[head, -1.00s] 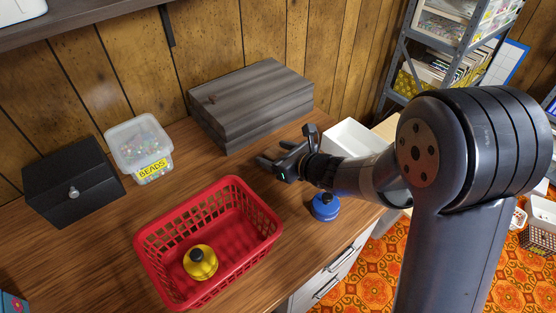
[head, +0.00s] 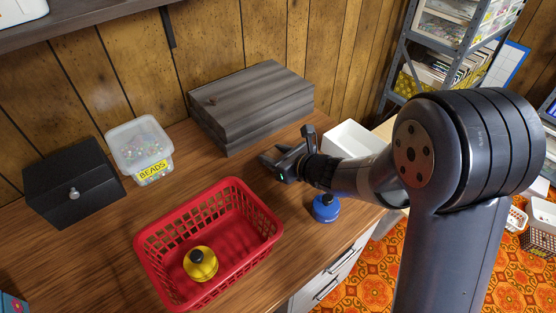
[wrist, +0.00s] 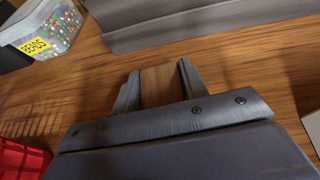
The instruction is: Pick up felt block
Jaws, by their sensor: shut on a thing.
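My gripper (head: 271,163) is over the desk, in front of the grey wooden box and behind the blue bottle. In the wrist view my gripper (wrist: 160,78) has its two fingers on either side of a plain brown block, the felt block (wrist: 162,88), and is shut on it. The block's colour is close to the wood of the desk, and its lower part is hidden by the gripper body. In the head view I cannot make out the block.
A red basket (head: 262,243) holding a yellow bottle (head: 200,263) is at the front. A blue bottle (head: 326,208) stands right of it. A grey box (head: 255,100), a beads tub (head: 142,150) and a black box (head: 75,180) line the back. Desk between them is clear.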

